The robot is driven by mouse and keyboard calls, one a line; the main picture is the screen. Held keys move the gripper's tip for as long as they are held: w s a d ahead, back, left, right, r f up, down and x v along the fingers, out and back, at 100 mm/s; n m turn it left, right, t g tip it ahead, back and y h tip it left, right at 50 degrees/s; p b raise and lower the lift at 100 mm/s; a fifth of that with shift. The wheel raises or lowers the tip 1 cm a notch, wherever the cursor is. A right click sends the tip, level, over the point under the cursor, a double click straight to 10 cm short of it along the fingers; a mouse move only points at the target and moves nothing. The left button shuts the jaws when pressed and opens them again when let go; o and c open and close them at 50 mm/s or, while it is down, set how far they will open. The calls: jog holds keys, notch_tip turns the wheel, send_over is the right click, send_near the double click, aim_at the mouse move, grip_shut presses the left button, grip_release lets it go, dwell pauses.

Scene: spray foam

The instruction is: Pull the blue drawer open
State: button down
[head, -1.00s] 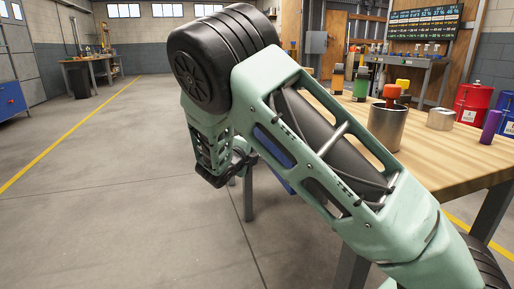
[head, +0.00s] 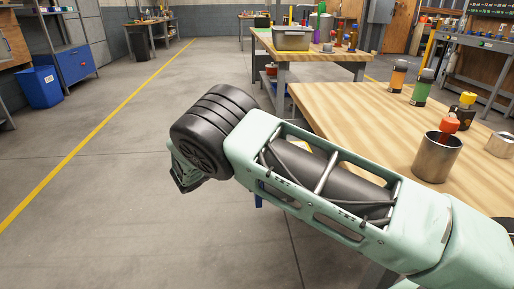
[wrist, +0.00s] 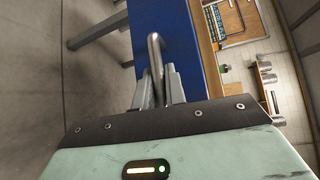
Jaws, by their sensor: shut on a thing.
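The blue drawer (wrist: 184,45) fills the upper middle of the wrist view as a long blue panel. A grey bar handle (wrist: 153,48) stands out from it. My gripper (wrist: 158,75) is shut on this handle, with one finger on each side. In the head view only a sliver of blue (head: 259,199) shows beneath my forearm, probably the drawer. My gripper's fingers are hidden there behind the wrist. How far the drawer is open cannot be told.
A wooden workbench (head: 345,112) on the right carries a metal can (head: 437,160) and several bottles. A second bench (head: 330,55) with a bin stands behind. A blue bin (head: 40,88) and another blue-fronted bench (head: 72,62) are far left. The left floor is clear.

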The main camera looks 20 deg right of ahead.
jog(key=shift+w+a, duration=0.15)
jog(key=shift+a, duration=0.5)
jog(key=shift+w+a, duration=0.15)
jog(key=shift+a, duration=0.45)
jog(key=c, duration=1.7)
grip_release()
jog(key=p+v, duration=0.2)
jog(key=v, duration=1.5)
jog(key=shift+a+p, duration=0.25)
jog(key=shift+p, duration=0.15)
